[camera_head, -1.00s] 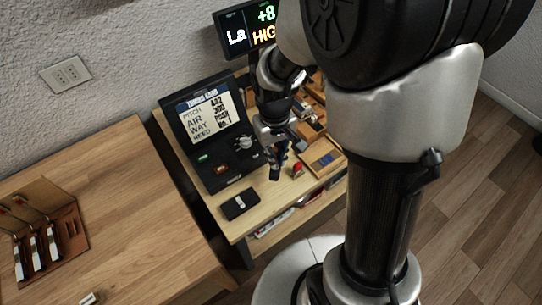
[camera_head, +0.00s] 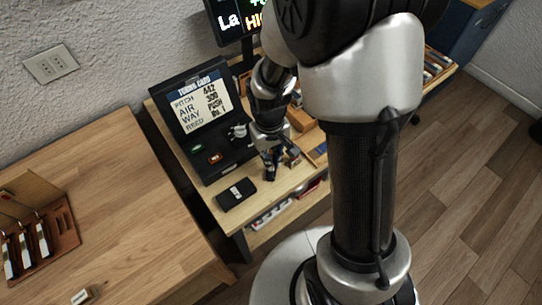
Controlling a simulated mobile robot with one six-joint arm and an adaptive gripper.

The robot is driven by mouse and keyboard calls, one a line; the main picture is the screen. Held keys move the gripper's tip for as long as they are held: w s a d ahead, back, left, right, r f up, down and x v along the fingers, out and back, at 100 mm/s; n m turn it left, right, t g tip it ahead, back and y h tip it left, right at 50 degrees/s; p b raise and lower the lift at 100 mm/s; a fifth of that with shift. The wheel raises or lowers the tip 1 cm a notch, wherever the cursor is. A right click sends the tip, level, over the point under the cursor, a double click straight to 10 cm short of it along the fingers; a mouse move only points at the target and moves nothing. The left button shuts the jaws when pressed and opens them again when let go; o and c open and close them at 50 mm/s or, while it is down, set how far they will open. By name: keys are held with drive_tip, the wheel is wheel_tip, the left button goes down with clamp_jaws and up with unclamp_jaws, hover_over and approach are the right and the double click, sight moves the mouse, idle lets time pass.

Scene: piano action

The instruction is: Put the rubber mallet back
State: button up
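My gripper (camera_head: 272,172) points down over the front part of the workbench (camera_head: 238,213), to the right of a black case. It is small and dark here, and I cannot tell whether its fingers are open or shut or hold anything. A small red and light-coloured object (camera_head: 294,161) is just right of the fingers; I cannot tell whether they touch. I cannot make out the rubber mallet for certain. My arm hides much of the bench's right side.
The open black case (camera_head: 216,160) has a tuning card in its lid. A small black box (camera_head: 236,194) lies at the bench's front. A wooden table (camera_head: 120,190) at left bears a brown tool holder (camera_head: 62,228) and a small block (camera_head: 83,295). A lit display (camera_head: 237,20) stands behind.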

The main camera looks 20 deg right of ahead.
drive_tip(key=o, duration=0.5)
drive_tip(key=shift+c, duration=0.2)
wheel_tip(320, 180, up, 13)
drive_tip(key=p, duration=0.4)
drive_tip(key=shift+a+f, duration=0.1)
drive_tip(key=shift+f, duration=0.1)
drive_tip(key=s+r+m+t, duration=0.1)
drive_tip(key=s+r+t, duration=0.3)
drive_tip(key=s+r, duration=1.1)
drive_tip(key=shift+d+t, duration=0.2)
drive_tip(key=shift+t, duration=0.1)
